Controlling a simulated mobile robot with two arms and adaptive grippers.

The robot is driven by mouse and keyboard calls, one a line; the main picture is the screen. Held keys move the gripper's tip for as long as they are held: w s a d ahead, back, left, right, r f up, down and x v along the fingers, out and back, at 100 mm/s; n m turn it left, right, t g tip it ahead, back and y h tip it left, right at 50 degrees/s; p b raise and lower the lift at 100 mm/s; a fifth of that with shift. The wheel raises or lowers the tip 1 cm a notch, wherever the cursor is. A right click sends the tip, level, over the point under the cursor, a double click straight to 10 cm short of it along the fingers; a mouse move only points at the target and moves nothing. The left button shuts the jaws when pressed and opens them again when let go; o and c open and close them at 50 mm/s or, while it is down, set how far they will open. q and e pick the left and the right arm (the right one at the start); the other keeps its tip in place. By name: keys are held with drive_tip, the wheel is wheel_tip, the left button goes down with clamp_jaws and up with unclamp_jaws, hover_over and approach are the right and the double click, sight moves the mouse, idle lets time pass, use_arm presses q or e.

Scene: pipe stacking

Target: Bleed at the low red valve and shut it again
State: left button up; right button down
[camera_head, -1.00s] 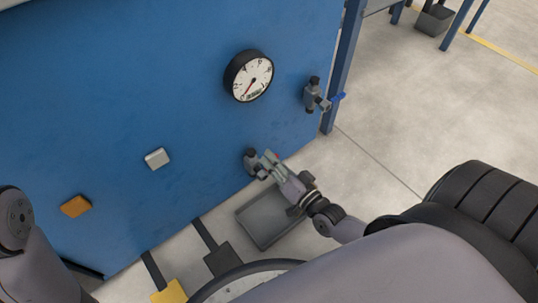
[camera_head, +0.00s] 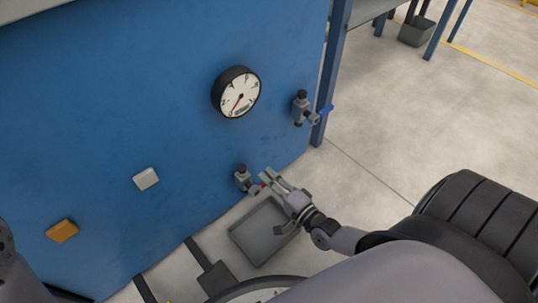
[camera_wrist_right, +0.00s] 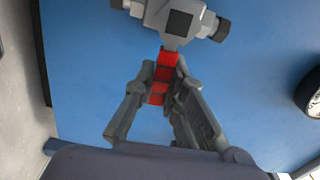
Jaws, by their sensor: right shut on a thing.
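The low red valve (camera_head: 242,178) is a grey body on the lower right of the blue panel. A bit of its red handle shows beside my right gripper (camera_head: 268,179). In the right wrist view the valve body (camera_wrist_right: 178,20) is at the top, and its red handle (camera_wrist_right: 164,72) runs down from it between the two fingers of my right gripper (camera_wrist_right: 160,98). The gripper is shut on this handle. The pressure gauge (camera_head: 237,92) above has its needle toward the lower left. My left gripper is out of view.
A grey tray (camera_head: 264,230) lies on the floor below the valve. A second valve with a blue handle (camera_head: 304,109) sits higher up, right of the gauge. White (camera_head: 146,179) and orange (camera_head: 62,231) blocks are on the panel.

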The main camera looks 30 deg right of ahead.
drive_tip(key=shift+w+d+f+m, duration=0.1)
drive_tip(key=shift+f+m, duration=0.05)
drive_tip(key=shift+m, duration=0.25)
drive_tip(key=c, duration=1.6)
unclamp_jaws()
drive_tip(key=shift+f, duration=0.1)
drive_tip(key=s+d, duration=0.1)
drive_tip(key=s, duration=1.1)
drive_tip(key=shift+d, duration=0.25)
